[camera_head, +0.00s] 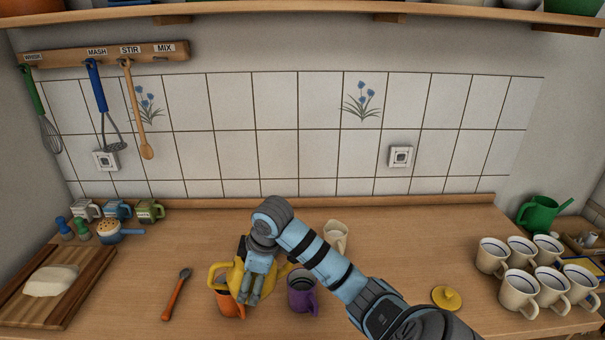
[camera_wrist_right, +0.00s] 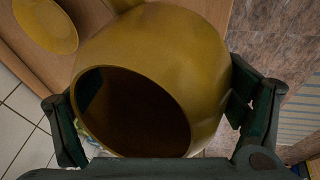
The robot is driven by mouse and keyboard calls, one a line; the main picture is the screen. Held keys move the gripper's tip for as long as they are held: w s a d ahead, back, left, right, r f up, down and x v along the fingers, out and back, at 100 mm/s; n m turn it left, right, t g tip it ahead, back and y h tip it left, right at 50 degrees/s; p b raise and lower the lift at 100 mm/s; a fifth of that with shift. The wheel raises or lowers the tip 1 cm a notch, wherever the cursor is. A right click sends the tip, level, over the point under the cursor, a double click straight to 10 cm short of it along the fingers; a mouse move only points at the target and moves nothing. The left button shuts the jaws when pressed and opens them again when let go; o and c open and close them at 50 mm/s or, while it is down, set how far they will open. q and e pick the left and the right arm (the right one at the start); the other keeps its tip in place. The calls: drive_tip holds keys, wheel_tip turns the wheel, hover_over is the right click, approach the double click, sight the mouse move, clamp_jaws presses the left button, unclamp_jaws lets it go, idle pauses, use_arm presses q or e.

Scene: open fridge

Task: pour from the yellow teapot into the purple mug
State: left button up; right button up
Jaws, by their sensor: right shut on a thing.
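The yellow teapot (camera_head: 239,273) is left of centre in the head view, partly hidden by my right gripper (camera_head: 250,289). That gripper is shut on the teapot, with a finger on each side of its body in the right wrist view (camera_wrist_right: 160,112). The teapot's dark open top (camera_wrist_right: 135,112) faces that camera. Its handle points left and its spout right, toward the purple mug. The purple mug (camera_head: 302,296) stands upright on the counter just right of the teapot; its inside looks dark. I cannot tell the teapot's exact height. My left gripper is not in view.
An orange mug (camera_head: 229,304) is just below the teapot in the picture. A cream jug (camera_head: 336,236) stands behind the purple mug. A yellow lid (camera_head: 446,298) lies right of my arm. Several cream mugs (camera_head: 519,287) crowd the right end. An orange-handled spoon (camera_head: 174,299) lies left.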

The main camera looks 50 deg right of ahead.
drive_tip(key=shift+w, duration=0.15)
drive_tip(key=shift+w+a+r+t+y, duration=0.1)
drive_tip(key=shift+a+r+t+y, duration=0.05)
drive_tip(key=shift+t+y, duration=0.2)
drive_tip(key=shift+b, duration=0.3)
drive_tip(key=shift+y, duration=0.45)
drive_tip(key=shift+r+t, duration=0.1)
drive_tip(key=shift+t, duration=0.15)
